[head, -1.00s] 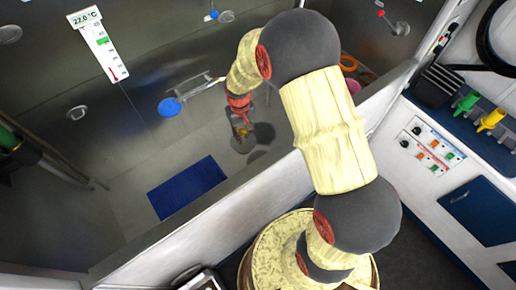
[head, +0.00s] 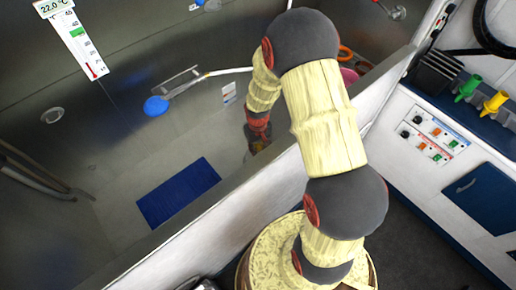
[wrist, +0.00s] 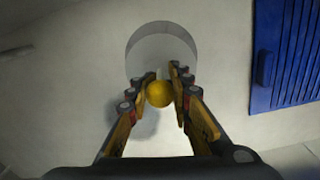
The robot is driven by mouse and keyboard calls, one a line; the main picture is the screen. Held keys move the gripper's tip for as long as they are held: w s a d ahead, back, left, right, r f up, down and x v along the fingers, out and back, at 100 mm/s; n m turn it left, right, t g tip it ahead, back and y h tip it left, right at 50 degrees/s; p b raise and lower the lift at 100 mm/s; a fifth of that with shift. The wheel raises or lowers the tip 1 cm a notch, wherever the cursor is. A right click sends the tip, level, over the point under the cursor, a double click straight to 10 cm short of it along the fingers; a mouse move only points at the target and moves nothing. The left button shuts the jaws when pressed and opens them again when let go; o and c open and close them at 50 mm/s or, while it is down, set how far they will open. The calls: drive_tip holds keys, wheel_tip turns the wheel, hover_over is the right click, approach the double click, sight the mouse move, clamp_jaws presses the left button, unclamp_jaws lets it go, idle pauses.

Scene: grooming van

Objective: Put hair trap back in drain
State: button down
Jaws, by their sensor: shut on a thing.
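In the wrist view my gripper (wrist: 160,85) is shut on a small yellow ball-shaped knob (wrist: 159,94), which I take to be the hair trap's handle. Just beyond the fingertips is a round grey shape (wrist: 160,48) on the pale tub floor. I cannot tell whether it is the trap's disc, the drain opening or both overlapping. In the head view my gripper (head: 257,143) is low inside the tub, close to the near wall. The tub wall partly hides it, and the trap and drain do not show there.
A blue mat (head: 178,192) lies on the tub floor left of my gripper; it also shows in the wrist view (wrist: 288,50). A blue shower head (head: 156,106) hangs on the back wall. The tub's near wall (head: 215,215) runs beneath my arm.

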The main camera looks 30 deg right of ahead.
drive_tip(key=shift+f+b, duration=1.4)
drive_tip(key=shift+f, duration=1.05)
drive_tip(key=shift+f, duration=0.1)
drive_tip(key=c, duration=1.5)
unclamp_jaws()
wheel_tip(320, 180, up, 12)
drive_tip(key=shift+s+a+f, duration=0.1)
drive_tip(key=shift+s+a, duration=0.05)
